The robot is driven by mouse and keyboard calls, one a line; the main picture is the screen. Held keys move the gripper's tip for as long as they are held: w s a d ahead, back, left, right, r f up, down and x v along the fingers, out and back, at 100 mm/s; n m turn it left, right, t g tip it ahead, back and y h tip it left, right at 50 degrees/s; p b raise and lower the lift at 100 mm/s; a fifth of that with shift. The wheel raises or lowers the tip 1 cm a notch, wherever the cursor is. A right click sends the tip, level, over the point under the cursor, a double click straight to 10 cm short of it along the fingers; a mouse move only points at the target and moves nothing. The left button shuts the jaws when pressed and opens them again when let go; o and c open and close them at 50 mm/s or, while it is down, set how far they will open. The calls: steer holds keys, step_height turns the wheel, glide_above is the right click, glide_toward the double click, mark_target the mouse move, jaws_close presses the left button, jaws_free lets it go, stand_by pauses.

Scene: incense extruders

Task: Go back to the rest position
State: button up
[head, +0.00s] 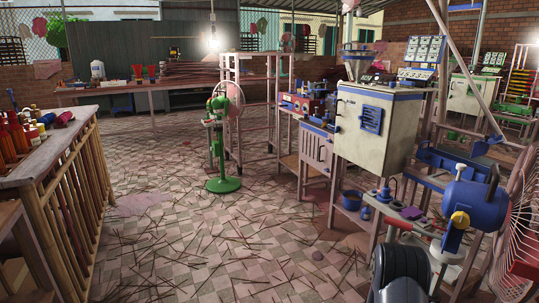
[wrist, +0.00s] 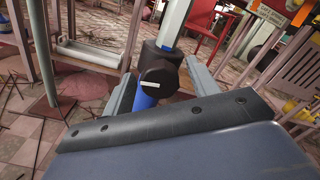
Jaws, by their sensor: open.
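My gripper (wrist: 159,70) shows in the wrist view with its two grey fingers apart. A blue cylinder (wrist: 145,100) with a black round end shows between the fingers; I cannot tell whether they touch it. A pale post rises behind it from a dark collar. I cannot make out the gripper in the head view. A dark rounded part stands at its lower right edge; I cannot tell whether it is mine.
A blue fan motor (head: 468,200) and red wire cage (head: 519,225) stand close at right. A cream machine cabinet (head: 375,125) is behind them. A green fan stand (head: 222,184) is mid-floor. A slatted counter (head: 62,150) is at left. Thin sticks litter the open tiled floor (head: 215,245).

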steer(key=m, duration=0.3)
steer(key=shift+m, duration=0.3)
steer(key=shift+v, duration=0.9)
